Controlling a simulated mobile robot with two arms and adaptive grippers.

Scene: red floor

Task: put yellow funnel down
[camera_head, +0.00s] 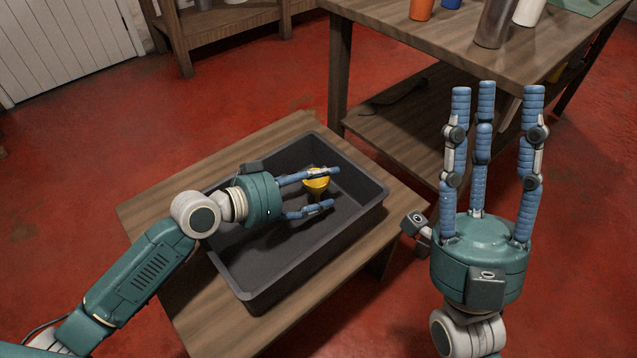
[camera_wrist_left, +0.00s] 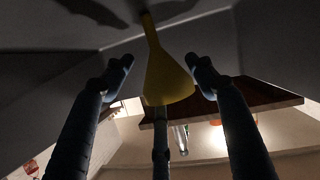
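The yellow funnel (camera_head: 316,184) is inside the grey crate (camera_head: 262,297), wide mouth up and narrow spout down. My left gripper (camera_head: 320,190) reaches low into the crate, its fingers spread around the funnel. In the left wrist view the funnel (camera_wrist_left: 166,78) is between the fingers, with a clear gap on the left side; its spout reaches the dark crate surface at the top. On the right the finger is close to its rim, and contact is unclear. My right gripper (camera_head: 492,95) is open and empty, its fingers pointing up, right of the crate.
The crate stands on a low wooden table (camera_head: 150,209). A taller wooden table (camera_head: 385,28) at the back right holds an orange cup (camera_head: 421,9), a metal container (camera_head: 494,22) and other items. A wooden shelf unit (camera_head: 224,18) stands at the back. Red floor is open on the left.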

